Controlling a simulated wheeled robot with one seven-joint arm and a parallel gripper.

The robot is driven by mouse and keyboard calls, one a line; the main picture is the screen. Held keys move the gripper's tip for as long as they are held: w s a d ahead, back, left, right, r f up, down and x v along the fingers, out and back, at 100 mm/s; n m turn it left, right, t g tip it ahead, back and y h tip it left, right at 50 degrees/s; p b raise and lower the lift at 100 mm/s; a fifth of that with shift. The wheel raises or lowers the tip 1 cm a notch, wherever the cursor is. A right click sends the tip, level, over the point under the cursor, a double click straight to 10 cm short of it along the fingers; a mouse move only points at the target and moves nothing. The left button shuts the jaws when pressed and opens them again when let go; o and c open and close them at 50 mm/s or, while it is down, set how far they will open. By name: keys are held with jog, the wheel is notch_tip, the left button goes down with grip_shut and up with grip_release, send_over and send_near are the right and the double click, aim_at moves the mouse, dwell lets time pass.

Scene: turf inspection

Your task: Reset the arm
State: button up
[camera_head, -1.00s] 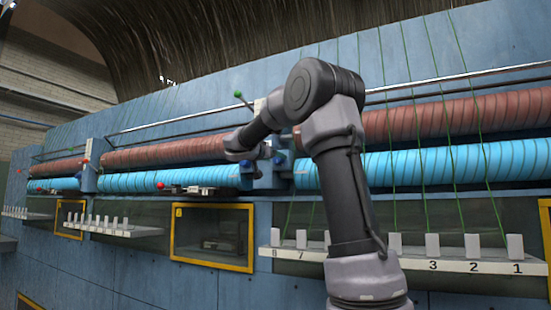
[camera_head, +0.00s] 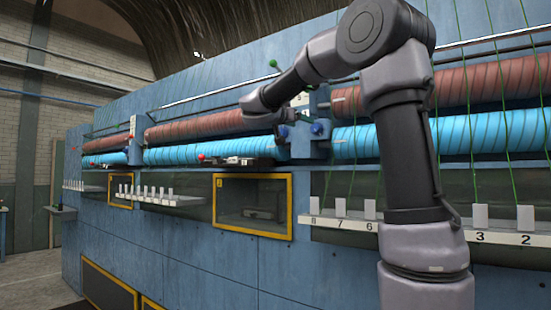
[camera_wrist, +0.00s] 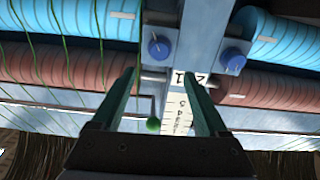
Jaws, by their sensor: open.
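My arm (camera_head: 400,130) rises at the right of the head view and bends left, its wrist end (camera_head: 265,108) in front of the machine's rollers. My gripper (camera_wrist: 158,76) shows in the wrist view with two green fingers apart and nothing between them. It faces a blue bracket (camera_wrist: 197,25) with two blue knobs (camera_wrist: 159,47) and a white label strip (camera_wrist: 178,118). A green ball knob (camera_wrist: 153,124) shows between the fingers, lower in the picture. I cannot tell how far the fingers are from the bracket. The fingers are not clear in the head view.
The long blue machine (camera_head: 165,240) carries red rollers (camera_head: 190,128) above blue rollers (camera_head: 215,149). White shelves with numbered blocks (camera_head: 480,217) and yellow-framed windows (camera_head: 253,236) line its front. Green threads run down at right. Open floor (camera_head: 30,275) lies at the far left.

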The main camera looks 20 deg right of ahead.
jog(key=s+d+f+n+g+y, duration=0.2)
jog(key=s+f+n+g+y, duration=0.3)
jog(key=s+f, duration=1)
jog(key=s+a+f+t+y, duration=0.1)
jog(key=s+a+f+y, duration=1)
jog(key=s, duration=0.4)
notch_tip(320, 180, down, 3)
jog(key=shift+s+a+r+n, duration=0.2)
jog(key=shift+a+n, duration=0.2)
jog(key=shift+a, duration=0.1)
